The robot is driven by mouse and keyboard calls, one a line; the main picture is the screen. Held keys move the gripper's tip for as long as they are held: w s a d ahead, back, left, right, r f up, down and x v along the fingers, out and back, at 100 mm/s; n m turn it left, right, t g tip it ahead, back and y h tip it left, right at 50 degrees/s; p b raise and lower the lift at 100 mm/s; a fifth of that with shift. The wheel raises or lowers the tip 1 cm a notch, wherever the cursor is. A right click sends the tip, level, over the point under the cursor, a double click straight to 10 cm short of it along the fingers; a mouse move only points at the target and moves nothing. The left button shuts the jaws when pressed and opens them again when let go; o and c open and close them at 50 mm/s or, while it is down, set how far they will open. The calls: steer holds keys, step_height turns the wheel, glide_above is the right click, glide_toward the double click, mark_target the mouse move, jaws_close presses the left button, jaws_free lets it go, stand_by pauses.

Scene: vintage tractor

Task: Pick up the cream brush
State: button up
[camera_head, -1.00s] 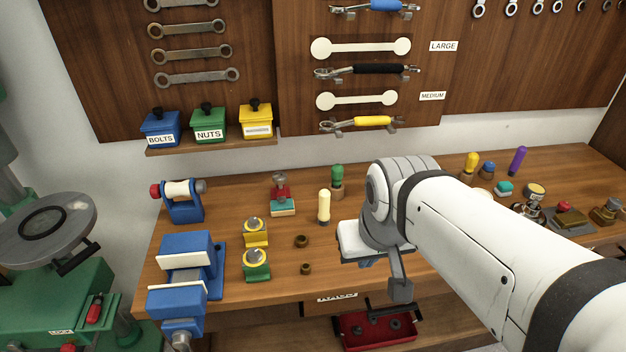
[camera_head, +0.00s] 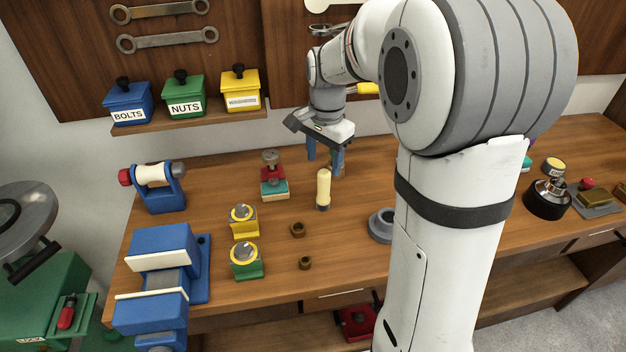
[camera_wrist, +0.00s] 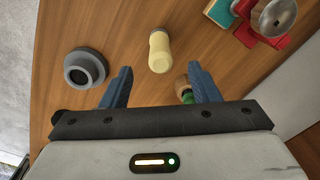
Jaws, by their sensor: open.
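My gripper (camera_head: 325,152) is open and empty, with blue fingers pointing down behind the brush, near the back of the bench. In the wrist view, my two blue fingers (camera_wrist: 160,78) are spread apart and do not touch the brush. The green-topped item (camera_wrist: 186,92) lies near the right finger and is partly hidden by my gripper.
A red and teal item (camera_head: 274,178) stands left of the brush. A grey round part (camera_head: 381,226) sits to its right, partly behind my arm. Small brown rings (camera_head: 297,229) lie in front. A shelf of bins (camera_head: 184,95) hangs on the wall behind.

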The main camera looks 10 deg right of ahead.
mark_target(324, 181)
steer(key=shift+w+d+f, duration=0.1)
steer(key=shift+w+f, duration=0.15)
steer(key=shift+f, duration=0.1)
step_height(324, 181, down, 7)
steer(key=shift+d+f+p, duration=0.1)
steer(key=shift+f+p, duration=0.05)
steer(key=shift+p, duration=0.35)
steer(key=c, duration=1)
steer(key=shift+c, duration=0.2)
step_height(324, 181, up, 10)
steer(key=shift+r+b, duration=0.1)
steer(key=shift+b, duration=0.2)
steer(key=o, duration=0.4)
jaws_close()
